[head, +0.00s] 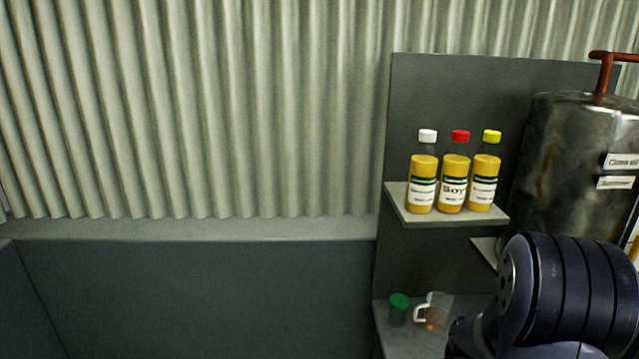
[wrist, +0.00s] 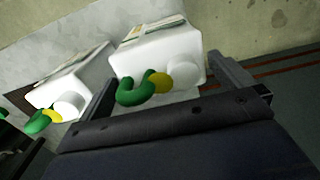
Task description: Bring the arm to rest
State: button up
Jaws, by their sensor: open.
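My gripper (wrist: 161,68) shows in the wrist view, with its two dark fingers spread apart. It is open. In the head view, a dark ribbed part of my arm (head: 570,290) fills the lower right; my gripper is out of that view.
A second white container (wrist: 70,82) stands left of the fingers. Three yellow bottles (head: 453,182) stand on a small shelf (head: 420,221). Below are a green-lidded jar (head: 398,309) and a clear jug (head: 437,309). A metal tank (head: 565,165) stands at right, partly behind my arm.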

jog(key=shift+r, duration=0.1)
notch_tip(320, 180, up, 11)
notch_tip(320, 180, down, 12)
jog(key=shift+s+f, duration=0.1)
jog(key=shift+f, duration=0.15)
notch_tip(320, 180, up, 11)
jog(key=shift+n, duration=0.4)
notch_tip(320, 180, down, 11)
jog(key=shift+r+b, duration=0.15)
jog(key=shift+b, duration=0.65)
notch_tip(320, 180, up, 8)
jog(key=shift+f+b, duration=0.15)
jog(key=shift+b, duration=0.25)
jog(key=shift+s+a+f, duration=0.1)
